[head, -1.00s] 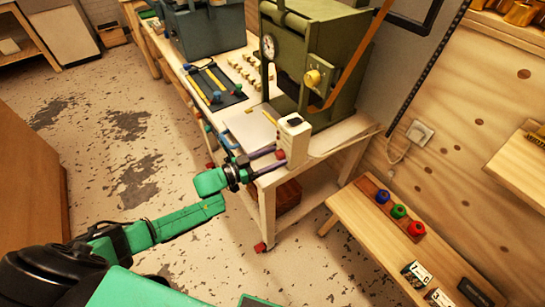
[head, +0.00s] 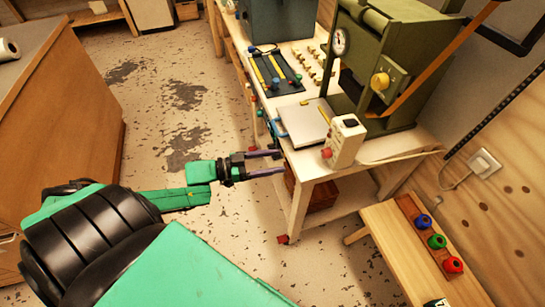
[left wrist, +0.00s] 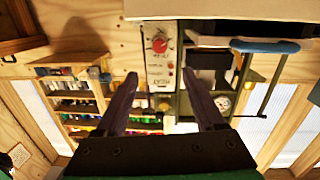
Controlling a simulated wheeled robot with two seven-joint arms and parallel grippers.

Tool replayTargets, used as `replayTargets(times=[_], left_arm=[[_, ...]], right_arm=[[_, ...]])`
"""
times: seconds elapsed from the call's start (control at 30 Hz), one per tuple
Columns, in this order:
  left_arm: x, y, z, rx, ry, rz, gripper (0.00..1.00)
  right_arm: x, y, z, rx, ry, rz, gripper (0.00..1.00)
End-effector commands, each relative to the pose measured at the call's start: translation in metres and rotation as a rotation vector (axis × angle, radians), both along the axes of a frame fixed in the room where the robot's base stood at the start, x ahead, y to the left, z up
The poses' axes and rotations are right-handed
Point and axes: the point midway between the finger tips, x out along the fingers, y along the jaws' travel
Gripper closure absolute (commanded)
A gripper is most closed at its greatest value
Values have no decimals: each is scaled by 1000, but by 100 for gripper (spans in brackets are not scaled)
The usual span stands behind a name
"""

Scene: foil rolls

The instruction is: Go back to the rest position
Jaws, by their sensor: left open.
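My left gripper (head: 272,164) is at the centre of the head view, its two fingers apart and empty. It is beside the front left of the white-topped cart (head: 312,160), out over the floor gap. The left wrist view also shows the left gripper (left wrist: 165,95), with its two dark fingers spread and nothing between them. My right gripper is in neither view.
A white box with a red knob (head: 344,141) stands on the cart near the gripper, beside a green press (head: 385,65). A wooden bench (head: 395,240) holds coloured rolls at right. A wooden cabinet (head: 80,130) stands at left. Floor between is clear.

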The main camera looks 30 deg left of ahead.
Motion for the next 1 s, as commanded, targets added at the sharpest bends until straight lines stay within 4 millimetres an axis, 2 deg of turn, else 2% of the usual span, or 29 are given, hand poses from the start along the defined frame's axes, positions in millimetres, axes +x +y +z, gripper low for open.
replayTargets(times=[0.43,0.53,0.57,0.67,0.7,0.77,0.8,0.87,0.9,0.97,1.0], left_arm=[[1,0,-1,2,1,4,29],[4,12,-20,40,21,61,29],[6,20,-33,65,35,98,29],[4,56,-99,194,135,267,29],[-4,72,-133,255,200,339,29],[-26,90,-184,347,313,430,29],[-44,98,-216,403,394,476,29],[-79,102,-262,477,525,523,29],[-105,101,-290,522,615,542,29],[-148,92,-327,583,752,551,29],[-178,82,-348,617,844,545,29]], right_arm=[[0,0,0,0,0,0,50],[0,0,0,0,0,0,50],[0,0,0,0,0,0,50],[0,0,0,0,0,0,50],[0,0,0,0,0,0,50],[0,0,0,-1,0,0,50],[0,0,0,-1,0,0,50],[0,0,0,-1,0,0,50],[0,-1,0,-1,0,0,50],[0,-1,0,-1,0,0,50],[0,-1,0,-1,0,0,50]])
